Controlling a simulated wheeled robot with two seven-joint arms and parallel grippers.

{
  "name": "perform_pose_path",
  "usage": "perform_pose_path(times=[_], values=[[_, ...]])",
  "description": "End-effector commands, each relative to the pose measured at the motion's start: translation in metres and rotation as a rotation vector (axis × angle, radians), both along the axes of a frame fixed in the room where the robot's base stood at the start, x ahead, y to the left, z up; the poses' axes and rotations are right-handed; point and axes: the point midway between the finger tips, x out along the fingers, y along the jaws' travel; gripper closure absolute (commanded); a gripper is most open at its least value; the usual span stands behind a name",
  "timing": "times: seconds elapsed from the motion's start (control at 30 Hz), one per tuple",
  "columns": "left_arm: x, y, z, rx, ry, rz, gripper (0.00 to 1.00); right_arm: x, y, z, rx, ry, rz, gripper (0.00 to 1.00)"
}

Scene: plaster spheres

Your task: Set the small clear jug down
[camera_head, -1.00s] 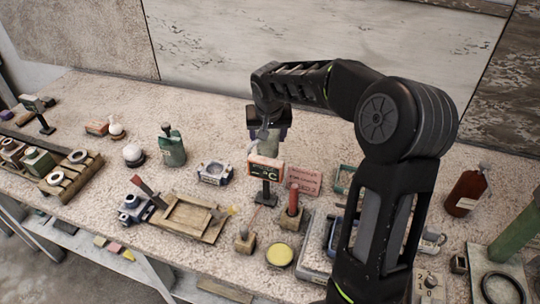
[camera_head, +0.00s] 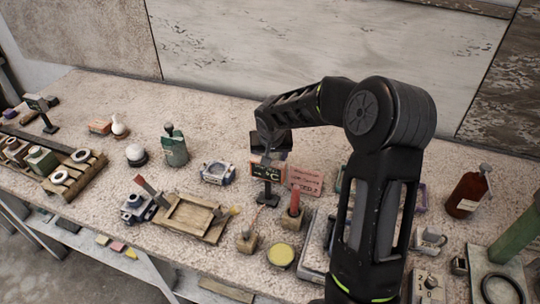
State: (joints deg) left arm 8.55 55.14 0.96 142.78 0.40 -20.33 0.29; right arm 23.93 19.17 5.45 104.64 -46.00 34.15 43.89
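My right arm reaches in from the lower right, and its gripper (camera_head: 270,144) is low over the middle of the bench, just behind a small black sign (camera_head: 267,171) on a stand. The sign and the dark gripper body cover the fingertips. I cannot make out the small clear jug for certain now; a greyish patch between gripper and sign is too small to tell. Whether the fingers are open or closed is hidden. My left gripper is not in view.
A pink card (camera_head: 304,181), a blue-white device (camera_head: 217,173) and a red-topped wooden block (camera_head: 292,213) stand close around the gripper. A wooden tray (camera_head: 190,215) lies front left, a brown bottle (camera_head: 467,194) right. The bench behind the gripper is clear.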

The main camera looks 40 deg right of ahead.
Motion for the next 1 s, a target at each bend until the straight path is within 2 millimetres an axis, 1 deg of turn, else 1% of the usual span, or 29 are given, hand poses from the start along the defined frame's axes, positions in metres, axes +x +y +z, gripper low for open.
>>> perform_pose_path(times=[0.17,0.33,0.37,0.6,0.87,1.0], values=[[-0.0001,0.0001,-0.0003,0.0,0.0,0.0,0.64,0.0,-0.0002,0.0005,-0.001,-0.001,0.0,0.8],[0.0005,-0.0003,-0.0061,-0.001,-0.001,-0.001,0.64,0.0001,-0.0002,-0.0044,-0.001,-0.001,0.0,0.8],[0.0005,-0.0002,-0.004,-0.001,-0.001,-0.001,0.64,0.0,-0.0002,-0.0026,-0.001,0.0,0.0,0.35],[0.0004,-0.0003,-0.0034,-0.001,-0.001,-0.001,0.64,-0.0001,-0.0001,-0.0023,-0.001,0.0,0.0,0.16],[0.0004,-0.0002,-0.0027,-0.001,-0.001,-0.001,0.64,-0.0001,0.0,-0.0016,-0.001,0.0,0.0,0.16],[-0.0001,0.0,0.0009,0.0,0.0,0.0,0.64,-0.0004,0.0001,0.0034,-0.001,-0.001,0.0,0.16]])
